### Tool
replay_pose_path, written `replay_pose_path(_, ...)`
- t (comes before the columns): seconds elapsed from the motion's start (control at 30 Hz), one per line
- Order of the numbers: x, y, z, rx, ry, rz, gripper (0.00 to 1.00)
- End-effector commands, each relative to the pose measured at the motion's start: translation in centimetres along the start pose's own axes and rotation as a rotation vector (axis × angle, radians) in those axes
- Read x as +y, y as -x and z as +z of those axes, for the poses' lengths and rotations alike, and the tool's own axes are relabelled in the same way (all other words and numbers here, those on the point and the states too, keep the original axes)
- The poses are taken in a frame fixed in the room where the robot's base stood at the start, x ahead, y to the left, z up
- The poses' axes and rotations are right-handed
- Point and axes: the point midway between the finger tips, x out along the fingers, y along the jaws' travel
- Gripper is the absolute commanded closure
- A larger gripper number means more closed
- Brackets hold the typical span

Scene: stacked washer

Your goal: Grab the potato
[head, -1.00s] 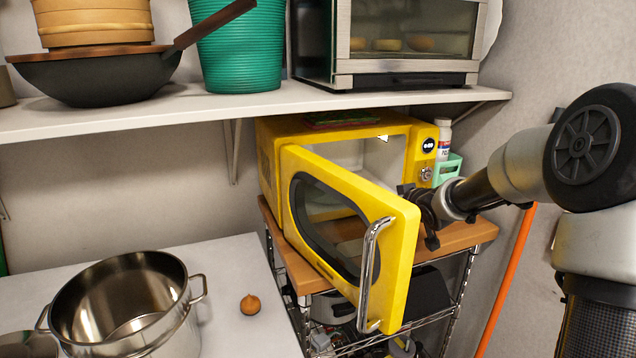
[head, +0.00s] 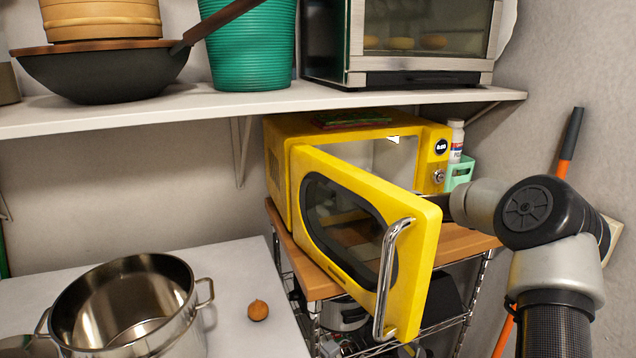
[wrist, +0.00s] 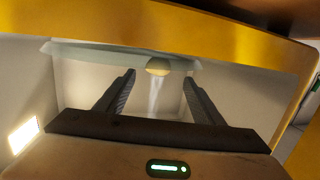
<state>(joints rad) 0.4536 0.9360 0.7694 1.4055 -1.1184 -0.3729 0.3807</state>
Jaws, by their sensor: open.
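A pale yellow, rounded thing, likely the potato (wrist: 158,66), shows in the wrist view against a pale glass plate (wrist: 95,53) inside the yellow microwave (head: 435,135). The wrist picture looks upside down. My gripper (wrist: 158,82) is open and empty, its two dark fingers spread toward the microwave's inside. The potato shows between the fingertips in the picture and seems to be beyond them. In the head view the open microwave door hides my gripper and the potato.
The yellow door (head: 425,225) stands open at an angle, close to my arm. The microwave sits on a wooden-topped rack (head: 465,243). An onion-like item (head: 258,310) and a steel pot (head: 125,305) stand on the left counter. A shelf (head: 240,101) runs above.

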Motion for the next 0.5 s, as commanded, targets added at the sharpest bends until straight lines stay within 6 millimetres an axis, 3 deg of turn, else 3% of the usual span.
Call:
replay_pose_path(0.3, 0.2, -3.9, 0.2, 0.0, -0.001, -0.001, 0.38)
replay_pose_path(0.5, 0.3, -5.3, 0.2, 0.0, 0.0, 0.001, 0.38)
